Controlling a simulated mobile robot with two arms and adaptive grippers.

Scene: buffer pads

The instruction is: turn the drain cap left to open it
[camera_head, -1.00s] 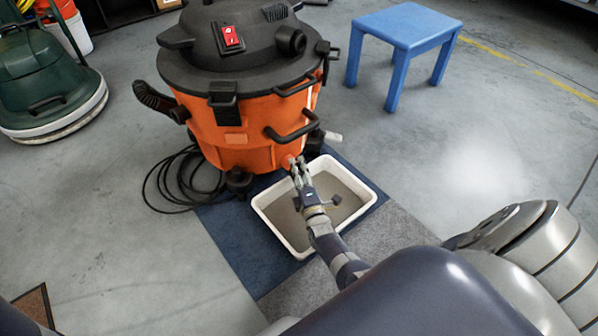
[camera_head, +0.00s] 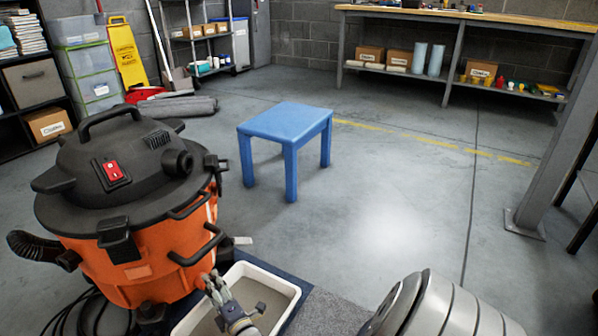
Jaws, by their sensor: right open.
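The orange shop vacuum (camera_head: 150,268) with a black lid stands at the lower left. My right gripper (camera_head: 213,282) is at the low front right of its orange drum, above a white tray (camera_head: 285,284). Its fingers are open and close to the drum wall. I cannot tell whether they touch it. The drain cap is not clearly visible; the fingers cover that part of the drum. My left gripper is out of view.
A blue stool (camera_head: 287,124) stands behind the vacuum, with open floor to its right. A workbench (camera_head: 470,22) runs along the back wall. A grey post (camera_head: 553,130) stands at the right. A black hose (camera_head: 30,246) sticks out left of the vacuum.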

